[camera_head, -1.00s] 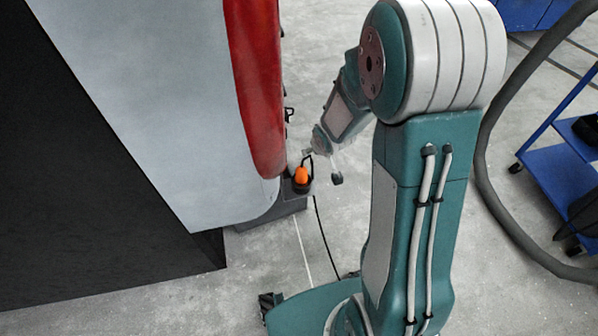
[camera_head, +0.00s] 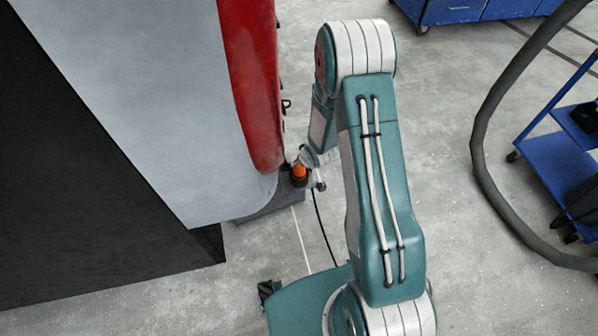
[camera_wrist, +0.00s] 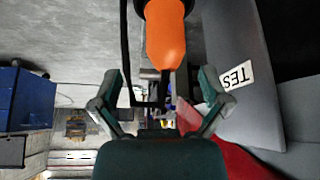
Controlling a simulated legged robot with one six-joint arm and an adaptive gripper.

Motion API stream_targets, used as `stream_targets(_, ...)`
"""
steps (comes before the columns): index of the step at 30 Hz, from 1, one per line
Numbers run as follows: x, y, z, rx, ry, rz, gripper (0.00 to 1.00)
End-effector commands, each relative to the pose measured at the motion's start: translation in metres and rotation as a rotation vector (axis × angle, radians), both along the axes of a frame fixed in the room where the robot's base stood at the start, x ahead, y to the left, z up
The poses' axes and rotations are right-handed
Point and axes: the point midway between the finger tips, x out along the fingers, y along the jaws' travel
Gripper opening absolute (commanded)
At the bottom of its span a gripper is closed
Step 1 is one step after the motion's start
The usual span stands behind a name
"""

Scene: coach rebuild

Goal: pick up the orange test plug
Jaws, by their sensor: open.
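The orange test plug (camera_head: 299,172) stands in a dark holder beside the lower end of the coach's red corner. In the wrist view the plug (camera_wrist: 166,45) shows large at the top centre, its narrow end pointing toward my gripper (camera_wrist: 160,88). My gripper is open. Its two fingers are spread left and right, and the plug lies beyond them, centred between them. Nothing is in its grasp. In the head view my arm partly hides the gripper, and the distance between fingertips and plug is hard to tell.
The coach's grey panel and red corner (camera_head: 249,85) stand close on the left. A white label (camera_wrist: 236,76) sits beside the plug. A black cable (camera_head: 322,230) runs on the floor. A thick grey hose (camera_head: 478,150) and a blue cart (camera_head: 560,155) are on the right.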

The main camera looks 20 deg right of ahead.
Motion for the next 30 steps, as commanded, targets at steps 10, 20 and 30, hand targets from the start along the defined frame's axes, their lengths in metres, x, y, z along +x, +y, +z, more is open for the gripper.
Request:
stream_targets(10,0.014,0.01,-0.042,0.0,0.002,0.0,0.96)
stream_targets(20,0.015,0.01,-0.044,0.0,0.001,0.0,0.74)
stream_targets(30,0.015,0.01,-0.044,0.0,0.002,0.0,0.0)
